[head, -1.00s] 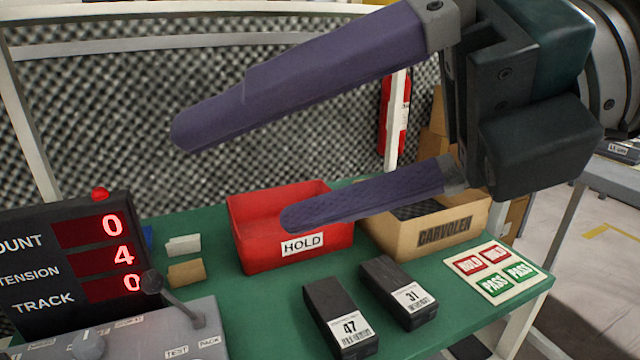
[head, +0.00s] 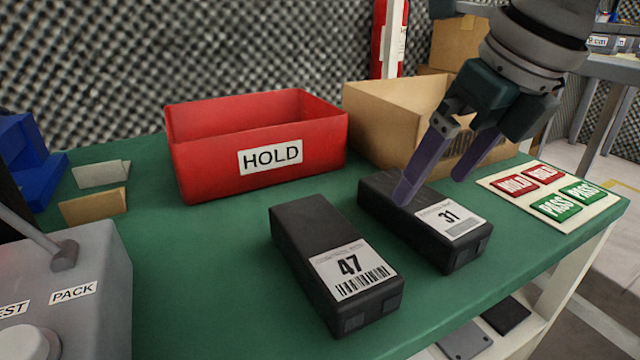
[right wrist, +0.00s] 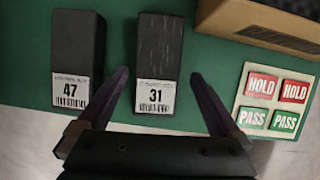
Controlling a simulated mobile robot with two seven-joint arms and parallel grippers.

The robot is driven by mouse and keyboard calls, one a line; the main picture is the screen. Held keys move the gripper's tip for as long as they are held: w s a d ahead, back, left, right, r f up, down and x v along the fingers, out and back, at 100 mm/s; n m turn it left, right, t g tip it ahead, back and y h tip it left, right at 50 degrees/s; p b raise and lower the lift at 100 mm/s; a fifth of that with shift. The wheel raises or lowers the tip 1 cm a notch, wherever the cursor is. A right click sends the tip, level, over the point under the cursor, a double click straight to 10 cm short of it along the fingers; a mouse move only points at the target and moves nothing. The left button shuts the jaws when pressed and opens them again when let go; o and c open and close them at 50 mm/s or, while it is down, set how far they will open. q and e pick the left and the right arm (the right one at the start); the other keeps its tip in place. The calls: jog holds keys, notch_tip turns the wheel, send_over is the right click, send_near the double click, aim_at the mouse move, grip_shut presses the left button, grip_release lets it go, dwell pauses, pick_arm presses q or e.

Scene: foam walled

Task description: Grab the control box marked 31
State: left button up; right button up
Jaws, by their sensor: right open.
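The control box marked 31 (head: 390,190) is black with a white label and lies flat on the green table. It also shows in the right wrist view (right wrist: 160,50), lying between the lines of my two fingers, its labelled end nearest the gripper. My right gripper (head: 433,190) is open and empty above the box; in the head view one finger overlaps the box and the other is to its right. In the right wrist view the fingers (right wrist: 158,82) stand either side of the label end. A similar box marked 47 (head: 310,235) lies to its left. My left gripper is not in view.
A red HOLD bin (head: 215,160) and a cardboard box (head: 375,125) stand behind the control boxes. A board with HOLD and PASS pads (head: 590,213) lies right. A grey PACK panel (head: 90,260) is at left. The table's front edge is close to the boxes.

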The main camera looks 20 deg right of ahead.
aim_at(421, 199)
jog(key=b+x, duration=0.2)
jog(key=x, duration=0.2)
jog(key=shift+s+a+f, duration=0.1)
jog(key=shift+a+f, duration=0.1)
jog(key=shift+w+f, duration=0.2)
jog(key=shift+f, duration=0.15)
jog(key=c, duration=1.5)
jog(key=shift+r, duration=0.1)
jog(key=shift+c, duration=0.3)
jog(key=shift+r, duration=0.1)
